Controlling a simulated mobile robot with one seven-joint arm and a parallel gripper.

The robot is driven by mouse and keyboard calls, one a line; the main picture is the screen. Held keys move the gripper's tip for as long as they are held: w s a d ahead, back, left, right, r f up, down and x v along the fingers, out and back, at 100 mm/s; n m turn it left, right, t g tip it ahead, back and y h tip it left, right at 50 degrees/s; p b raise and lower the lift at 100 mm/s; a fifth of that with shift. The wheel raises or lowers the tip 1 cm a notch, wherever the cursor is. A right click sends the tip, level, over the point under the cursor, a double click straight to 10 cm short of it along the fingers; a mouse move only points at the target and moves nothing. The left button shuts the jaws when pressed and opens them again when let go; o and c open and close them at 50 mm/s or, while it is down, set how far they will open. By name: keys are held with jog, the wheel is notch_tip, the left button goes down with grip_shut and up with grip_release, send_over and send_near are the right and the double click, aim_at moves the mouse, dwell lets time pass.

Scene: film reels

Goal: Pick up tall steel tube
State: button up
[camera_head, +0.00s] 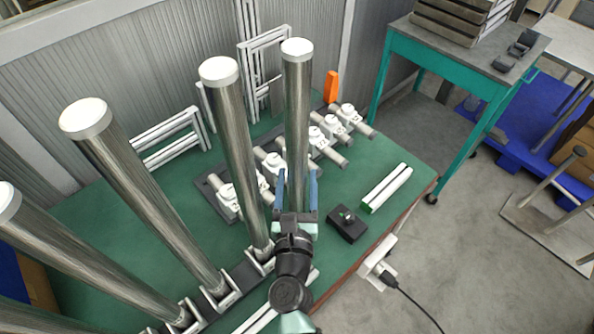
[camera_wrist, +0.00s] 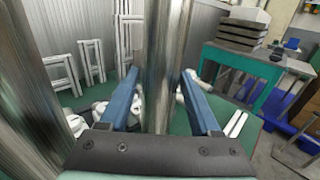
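Several tall steel tubes with white caps stand on the green table. The rightmost steel tube (camera_head: 296,100) rises between the two blue fingers of my gripper (camera_head: 297,175). In the wrist view, that tube (camera_wrist: 162,60) runs upright between the fingers of my gripper (camera_wrist: 161,75), with gaps visible beside it, so the fingers look open around it. Another steel tube (camera_head: 236,140) stands just left of it, its foot in a dark metal holder (camera_head: 262,258). The foot of the rightmost tube is hidden behind my gripper and arm.
White and steel fittings (camera_head: 328,135) lie on the green table (camera_head: 385,215) behind the gripper. A small black block (camera_head: 346,226) and white bars (camera_head: 387,189) lie to the right. More leaning-looking tubes (camera_head: 140,190) crowd the left. A teal bench (camera_head: 440,62) stands at the back right.

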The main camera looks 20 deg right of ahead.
grip_shut()
dwell(1.0)
jog(key=shift+r, duration=0.1)
